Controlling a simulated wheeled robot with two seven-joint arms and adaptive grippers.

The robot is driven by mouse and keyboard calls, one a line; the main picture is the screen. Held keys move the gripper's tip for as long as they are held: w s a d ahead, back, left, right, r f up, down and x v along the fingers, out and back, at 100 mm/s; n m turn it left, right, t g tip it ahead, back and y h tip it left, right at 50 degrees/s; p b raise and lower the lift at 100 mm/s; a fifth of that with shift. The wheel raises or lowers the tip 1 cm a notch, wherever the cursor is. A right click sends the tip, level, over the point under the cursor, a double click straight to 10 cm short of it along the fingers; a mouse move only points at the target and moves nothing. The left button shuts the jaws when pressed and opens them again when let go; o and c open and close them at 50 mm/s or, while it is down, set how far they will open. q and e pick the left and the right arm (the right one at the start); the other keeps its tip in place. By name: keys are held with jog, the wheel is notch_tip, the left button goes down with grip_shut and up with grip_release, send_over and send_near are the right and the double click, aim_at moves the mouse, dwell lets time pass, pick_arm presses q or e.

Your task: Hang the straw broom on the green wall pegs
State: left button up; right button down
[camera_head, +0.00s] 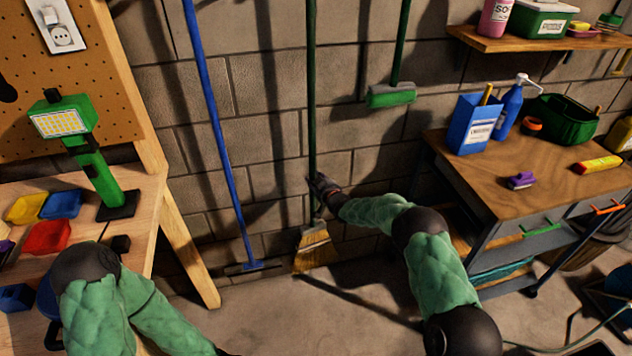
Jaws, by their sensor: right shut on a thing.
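The straw broom (316,251) stands upright close to the block wall, with a dark green handle (312,90) and a yellow straw head at the bottom. Its handle runs out of the top of the view. My right gripper (319,187) is shut on the lower handle, a little above the head. I cannot tell whether the straw touches the floor. The green wall pegs do not show in this view. My left arm shows at the lower left, but its gripper is out of view.
A blue-handled squeegee (228,170) is left of the broom. A green brush (391,95) hangs to the right. A workbench (148,200) with a green lamp (88,150) stands left, and a wooden-topped cart (470,175) right. The floor between them is mostly clear.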

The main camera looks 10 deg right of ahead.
jog(key=shift+w+f, duration=0.1)
jog(key=shift+f, duration=0.6)
dwell(0.8)
jog(key=c, duration=0.8)
grip_release()
jog(key=shift+c, duration=0.2)
jog(key=shift+v, duration=6)
jog(key=s+a+f+m+g+p, duration=0.2)
jog(key=s+a+f+g, duration=0.15)
jog(key=s+f, duration=0.5)
jog(key=s+a+f+m+g+p, duration=0.1)
jog(key=s+a+f+g+p, duration=0.2)
jog(key=s+f, duration=0.55)
jog(key=s+a+m+g+p, duration=0.2)
jog(key=s+g, duration=0.5)
jog(key=s, duration=1.7)
jog(key=shift+s+a+f+g+y, duration=0.2)
jog(key=shift+s+a+g+y, duration=0.15)
jog(key=shift+a, duration=0.25)
